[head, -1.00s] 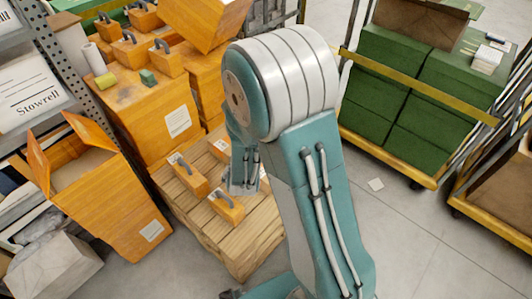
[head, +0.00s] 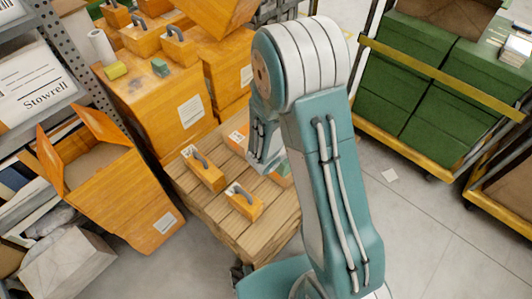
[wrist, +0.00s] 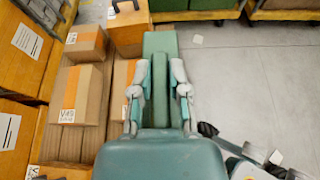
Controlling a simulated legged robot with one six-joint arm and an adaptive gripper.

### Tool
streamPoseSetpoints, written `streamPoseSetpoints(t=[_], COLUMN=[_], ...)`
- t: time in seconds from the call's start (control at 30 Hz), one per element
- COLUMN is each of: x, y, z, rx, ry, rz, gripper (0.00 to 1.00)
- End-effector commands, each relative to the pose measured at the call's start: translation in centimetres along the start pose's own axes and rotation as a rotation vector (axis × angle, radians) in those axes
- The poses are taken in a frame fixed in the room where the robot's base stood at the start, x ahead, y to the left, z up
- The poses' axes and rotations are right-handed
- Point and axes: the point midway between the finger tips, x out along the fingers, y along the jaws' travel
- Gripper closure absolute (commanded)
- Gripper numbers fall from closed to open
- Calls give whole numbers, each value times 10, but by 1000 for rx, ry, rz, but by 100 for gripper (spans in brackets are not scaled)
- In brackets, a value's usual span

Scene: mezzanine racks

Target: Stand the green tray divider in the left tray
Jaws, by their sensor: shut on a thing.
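In the wrist view my gripper (wrist: 159,76) has its two grey fingers closed in on a green upright piece (wrist: 159,42), which looks like the divider. It extends beyond the fingertips, and its far end is against a floor and pallet background. In the head view my arm covers most of the gripper, and only a little green (head: 287,180) shows beside the wrist, low over the pallet. I cannot tell which thing is the left tray.
The wooden pallet (head: 235,226) also bears cardboard boxes (wrist: 85,43) with orange tape. Large orange crates (head: 165,112) stand behind it, and an open orange box (head: 120,195) stands left. A cart of green boxes (head: 440,95) is at right.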

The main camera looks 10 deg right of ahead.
Motion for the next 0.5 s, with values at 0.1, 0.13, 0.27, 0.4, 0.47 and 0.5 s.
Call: streamPoseSetpoints(t=[0.1,0.13,0.27,0.4,0.47,0.5], x=[4,5,7,6,5,4], y=[-15,-18,-36,-54,-61,-66], z=[-6,-7,-14,-23,-27,-30], rx=[40,52,99,152,176,191], ry=[-2,-2,-4,-6,-6,-7], rz=[-104,-131,-249,-378,-434,-471], gripper=[100,100,100,100,100,100])
